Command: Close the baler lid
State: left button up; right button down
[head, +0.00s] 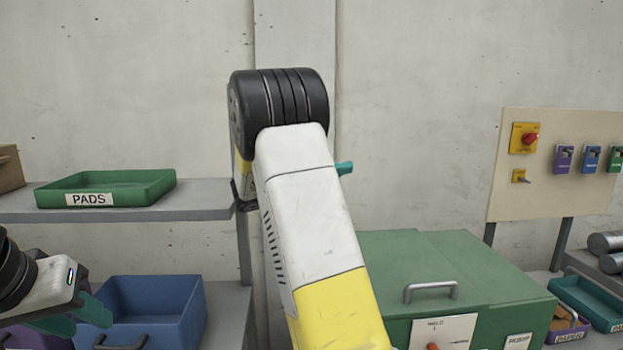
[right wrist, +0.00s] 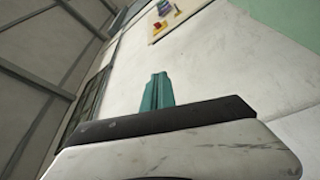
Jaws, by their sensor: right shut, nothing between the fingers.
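The green baler (head: 500,318) stands at the lower right of the head view. Its green lid (head: 440,258) looks flat on top, with a grey bar handle (head: 430,290) near the front edge. My right arm hides the baler's left part. My right gripper (head: 345,168) is raised above and behind the lid, mostly hidden by its own arm; only a teal tip shows. In the right wrist view its teal fingers (right wrist: 157,92) are together and empty, apart from the lid. My left gripper (head: 82,312) is at the lower left, far from the baler; its finger gap is unclear.
A shelf (head: 150,205) on the left holds a green PADS tray (head: 105,190). A blue bin (head: 155,310) stands below it, close to my left gripper. A control panel (head: 555,190) with a red knob is behind the baler at right. Trays (head: 590,300) sit beside the baler.

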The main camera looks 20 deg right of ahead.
jog(key=s+a+r, duration=0.1)
jog(key=s+a, duration=0.6)
jog(key=s, duration=0.4)
jog(key=s+f+n+y, duration=0.3)
jog(key=s+f+y, duration=0.9)
jog(key=f, duration=0.2)
jog(key=a+r+n+t+y, duration=0.1)
jog(key=a+t+y, duration=0.2)
jog(key=a+y, duration=0.2)
jog(key=s+a+r+n+t+y, duration=0.1)
jog(key=a+t+y, duration=0.2)
jog(key=a, duration=0.9)
jog(key=shift+s+r+y, duration=0.25)
jog(key=shift+r+y, duration=0.05)
jog(key=shift+y, duration=0.6)
